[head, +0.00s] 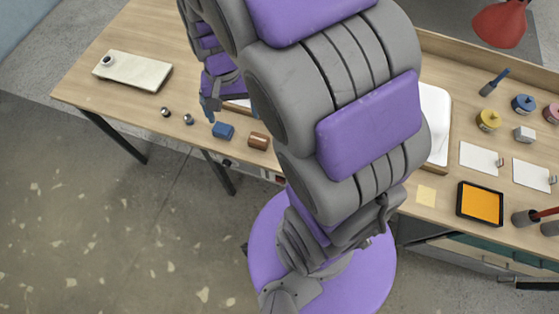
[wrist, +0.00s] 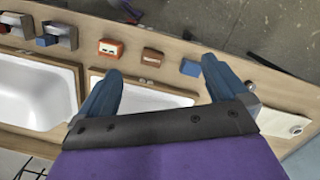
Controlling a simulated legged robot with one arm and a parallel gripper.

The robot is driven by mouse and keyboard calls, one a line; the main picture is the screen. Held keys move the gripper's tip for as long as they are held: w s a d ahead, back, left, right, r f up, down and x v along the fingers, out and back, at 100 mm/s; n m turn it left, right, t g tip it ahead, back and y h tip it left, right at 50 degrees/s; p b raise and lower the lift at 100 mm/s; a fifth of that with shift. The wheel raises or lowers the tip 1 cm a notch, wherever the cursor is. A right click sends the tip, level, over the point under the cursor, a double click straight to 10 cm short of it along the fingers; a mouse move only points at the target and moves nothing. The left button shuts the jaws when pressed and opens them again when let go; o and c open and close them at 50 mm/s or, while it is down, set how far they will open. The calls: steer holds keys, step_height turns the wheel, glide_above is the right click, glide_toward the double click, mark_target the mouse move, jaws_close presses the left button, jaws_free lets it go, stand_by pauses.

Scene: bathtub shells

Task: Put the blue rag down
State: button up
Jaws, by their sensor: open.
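A small blue block-like piece, perhaps the folded blue rag (head: 223,131), lies on the front edge of the wooden bench. It also shows in the wrist view (wrist: 190,68), beside my right finger and partly hidden by it. My gripper (head: 211,104) is above the bench, just behind the blue piece in the head view. In the wrist view my gripper (wrist: 162,68) has its two fingers wide apart with nothing held between them. No weave or folds can be made out on the blue piece.
A brown block (head: 259,141) lies right of the blue piece; an orange-red one (wrist: 110,48) is farther along. White basins (wrist: 35,90) (wrist: 135,99) are set in the bench. Two metal knobs (head: 165,112) (head: 188,119) and a pale slab (head: 132,71) are at left, with bare wood between.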

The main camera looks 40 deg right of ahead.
steer(key=s+r+n, duration=0.2)
steer(key=s+r, duration=0.1)
steer(key=s, duration=0.7)
steer(key=s+r+n, duration=0.2)
steer(key=s+n, duration=0.1)
steer(key=s, duration=0.7)
steer(key=shift+a+r+n+h, duration=0.25)
steer(key=shift+r+n+h, duration=0.05)
steer(key=shift+r+h, duration=0.1)
steer(key=n+t+p, duration=0.1)
steer(key=n+p, duration=0.2)
steer(key=n, duration=2.2)
glide_above(222, 128)
step_height(222, 128, down, 16)
step_height(222, 128, down, 18)
steer(key=b, duration=0.3)
steer(key=shift+r+b, duration=0.15)
steer(key=shift+b, duration=0.15)
